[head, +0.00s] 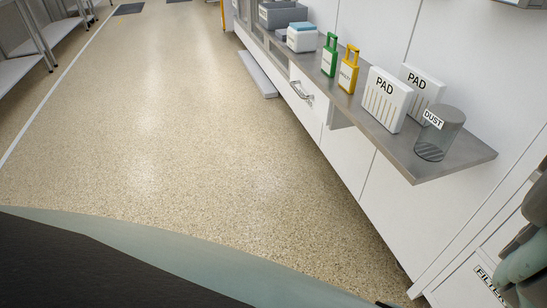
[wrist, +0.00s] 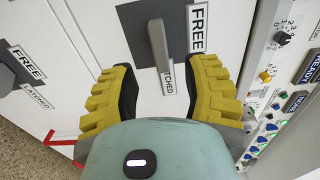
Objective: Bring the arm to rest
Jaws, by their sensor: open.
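Beyond the fingertips is a white panel with a grey lever handle (wrist: 158,45) on a dark plate. I cannot tell the distance from the fingers to the handle. In the head view only a part of my arm shows at the lower right edge; the gripper is not seen there.
A control panel (wrist: 285,75) with knobs and lit buttons is right of the gripper. The speckled floor (head: 170,130) is open.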

